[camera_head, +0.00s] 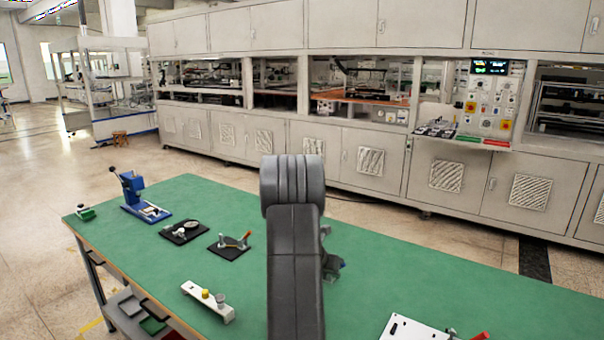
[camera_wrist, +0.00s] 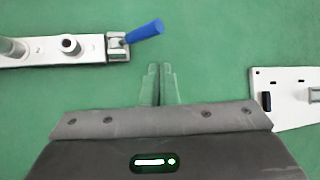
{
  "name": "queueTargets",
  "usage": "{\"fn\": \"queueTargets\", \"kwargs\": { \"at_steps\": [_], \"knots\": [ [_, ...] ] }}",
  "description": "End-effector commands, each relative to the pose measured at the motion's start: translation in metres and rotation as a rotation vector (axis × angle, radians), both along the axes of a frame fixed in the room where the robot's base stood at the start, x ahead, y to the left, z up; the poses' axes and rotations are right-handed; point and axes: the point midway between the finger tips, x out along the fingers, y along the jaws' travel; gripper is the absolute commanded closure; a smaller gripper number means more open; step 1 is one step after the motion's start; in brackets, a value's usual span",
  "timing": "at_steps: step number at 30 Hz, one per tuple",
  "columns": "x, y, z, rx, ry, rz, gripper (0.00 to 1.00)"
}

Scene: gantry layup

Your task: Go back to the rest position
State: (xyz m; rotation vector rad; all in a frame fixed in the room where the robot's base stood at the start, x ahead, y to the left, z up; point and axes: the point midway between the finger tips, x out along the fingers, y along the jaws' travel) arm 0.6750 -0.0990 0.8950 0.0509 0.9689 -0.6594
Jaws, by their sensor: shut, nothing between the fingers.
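My gripper (camera_wrist: 160,72) shows in the wrist view with its two fingers side by side, shut and empty, pointing over the green table top (camera_wrist: 215,65). Nothing is between the fingertips. A light metal fixture (camera_wrist: 88,48) with a blue handle (camera_wrist: 146,31) lies ahead and to the left of the fingers, apart from them. A white plate (camera_wrist: 290,90) lies to the right, also apart. In the head view my arm rises over the middle of the green table (camera_head: 440,280) and hides the gripper.
On the table's left stand a blue press (camera_head: 135,192), two black-based fixtures (camera_head: 186,231) (camera_head: 230,247), a small green block (camera_head: 86,213) and a white block (camera_head: 208,302) with knobs. A white plate (camera_head: 405,329) lies front right. Grey cabinets (camera_head: 385,165) line the back.

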Motion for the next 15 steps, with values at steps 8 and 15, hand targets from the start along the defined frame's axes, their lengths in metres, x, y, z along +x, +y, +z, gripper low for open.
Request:
{"fn": "queueTargets", "kwargs": {
  "at_steps": [8,15],
  "knots": [
    [-0.012,0.000,-0.005,0.155,-0.108,-0.003,1.00],
    [-0.023,0.008,0.014,0.206,-0.143,0.000,1.00]
  ]
}}
